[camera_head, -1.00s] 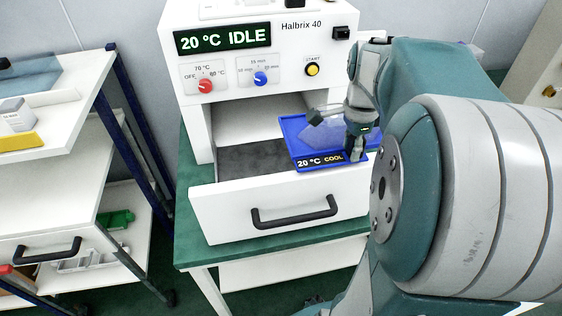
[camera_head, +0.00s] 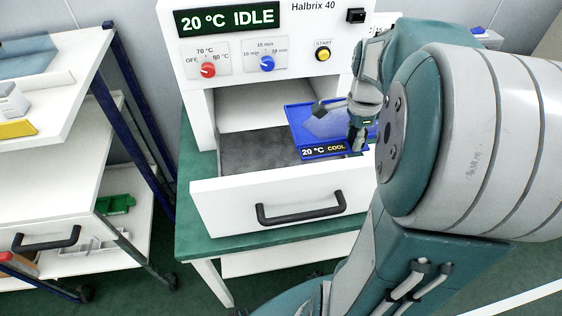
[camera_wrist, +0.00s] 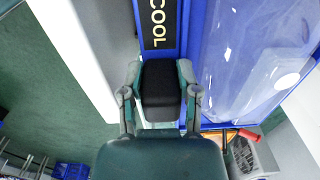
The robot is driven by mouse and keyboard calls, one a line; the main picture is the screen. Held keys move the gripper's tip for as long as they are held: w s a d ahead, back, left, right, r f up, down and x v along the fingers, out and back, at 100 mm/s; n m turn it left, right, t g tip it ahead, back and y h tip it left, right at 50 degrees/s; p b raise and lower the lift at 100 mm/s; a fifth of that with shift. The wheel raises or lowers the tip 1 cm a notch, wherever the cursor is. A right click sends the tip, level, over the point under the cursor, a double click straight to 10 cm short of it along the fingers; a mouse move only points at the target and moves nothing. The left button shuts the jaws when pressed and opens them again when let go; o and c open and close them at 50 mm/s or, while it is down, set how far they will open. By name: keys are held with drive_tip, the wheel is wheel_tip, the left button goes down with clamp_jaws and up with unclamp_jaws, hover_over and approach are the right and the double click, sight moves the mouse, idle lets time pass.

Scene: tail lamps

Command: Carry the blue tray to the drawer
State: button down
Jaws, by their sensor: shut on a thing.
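The blue tray (camera_head: 300,118) carries a label reading 20 °C COOL and a translucent piece lies in it. It is over the right part of the open drawer (camera_head: 225,205) of the white Halbrix 40 machine; I cannot tell whether it touches the drawer floor. My gripper (camera_head: 357,140) is shut on the tray's front edge by the label. In the wrist view, the gripper (camera_wrist: 160,85) closes at the end of the dark label strip, with the tray (camera_wrist: 195,45) and its clear contents to the right.
The machine's panel (camera_head: 255,20) reads 20 °C IDLE. The drawer's black handle (camera_head: 300,210) faces forward. The drawer floor (camera_head: 245,155) left of the tray is bare. A white shelf cart (camera_head: 60,175) with a yellow and a green item stands at the left.

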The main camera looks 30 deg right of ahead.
drive_tip(key=f, duration=0.2)
drive_tip(key=shift+w+d+f, duration=0.15)
drive_tip(key=shift+d+f, duration=0.1)
drive_tip(key=shift+f, duration=0.15)
drive_tip(key=w+a+f, duration=0.1)
drive_tip(key=w+a, duration=0.1)
drive_tip(key=w+a+f, duration=0.1)
drive_tip(key=w+a, duration=0.1)
drive_tip(key=w+a+f, duration=0.2)
drive_tip(key=a, duration=0.1)
drive_tip(key=shift+w+f, duration=0.1)
drive_tip(key=shift+w, duration=0.1)
drive_tip(key=f, duration=0.1)
drive_tip(key=w+a+f, duration=0.2)
drive_tip(key=f, duration=0.1)
drive_tip(key=shift+w, duration=0.1)
drive_tip(key=shift+w+a+f, duration=0.15)
drive_tip(key=shift+w+f, duration=0.15)
drive_tip(key=shift+f, duration=0.25)
drive_tip(key=f, duration=0.3)
drive_tip(key=shift+w+a+f, duration=0.15)
drive_tip(key=shift+a+f, duration=0.1)
drive_tip(key=shift+a, duration=0.1)
drive_tip(key=shift+c, duration=1.7)
unclamp_jaws()
drive_tip(key=shift+d, duration=0.1)
